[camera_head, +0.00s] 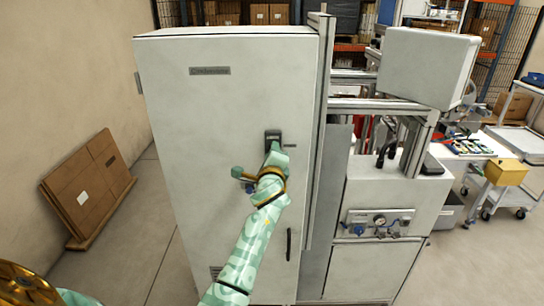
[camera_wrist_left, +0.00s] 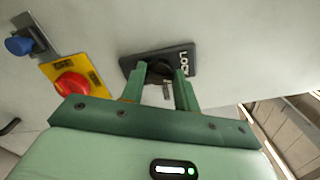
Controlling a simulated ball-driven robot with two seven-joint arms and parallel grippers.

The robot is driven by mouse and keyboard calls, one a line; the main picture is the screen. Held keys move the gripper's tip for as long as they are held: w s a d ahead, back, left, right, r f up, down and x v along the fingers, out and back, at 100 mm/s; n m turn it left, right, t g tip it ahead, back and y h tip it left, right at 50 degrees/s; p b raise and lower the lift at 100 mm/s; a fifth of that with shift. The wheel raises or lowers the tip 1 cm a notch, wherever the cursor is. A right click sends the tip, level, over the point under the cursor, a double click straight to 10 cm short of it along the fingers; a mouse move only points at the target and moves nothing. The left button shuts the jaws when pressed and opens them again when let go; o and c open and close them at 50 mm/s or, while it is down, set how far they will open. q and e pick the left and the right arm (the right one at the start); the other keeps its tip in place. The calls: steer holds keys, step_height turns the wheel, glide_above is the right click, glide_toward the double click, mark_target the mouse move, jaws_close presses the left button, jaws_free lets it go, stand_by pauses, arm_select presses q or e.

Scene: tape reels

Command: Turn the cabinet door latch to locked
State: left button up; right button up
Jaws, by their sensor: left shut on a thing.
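The tall pale grey cabinet (camera_head: 200,130) stands upright with its door shut. A dark latch plate (camera_head: 273,134) sits on the upper right of the door. In the left wrist view the latch plate (camera_wrist_left: 178,54) bears white lettering that reads like LOCK. My left gripper (camera_head: 272,150) is at the latch. In the left wrist view its two green fingers (camera_wrist_left: 160,76) are shut on the dark latch knob (camera_wrist_left: 159,68), one on each side. The fingers partly hide the knob, so its exact turn is hard to tell. My right gripper is not in view.
A red knob on a yellow plate (camera_wrist_left: 72,84) and a blue button (camera_wrist_left: 18,45) are beside the latch. A dark door handle (camera_head: 289,244) is lower down. A metal frame (camera_head: 319,120) runs along the cabinet's right side. Flat cardboard (camera_head: 88,185) leans on the left wall.

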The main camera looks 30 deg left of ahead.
arm_select(q)
steer(key=n+b, duration=0.1)
steer(key=n, duration=0.4)
steer(key=shift+f, duration=0.2)
stand_by(0.3)
steer(key=o, duration=0.9)
steer(key=shift+o, duration=0.2)
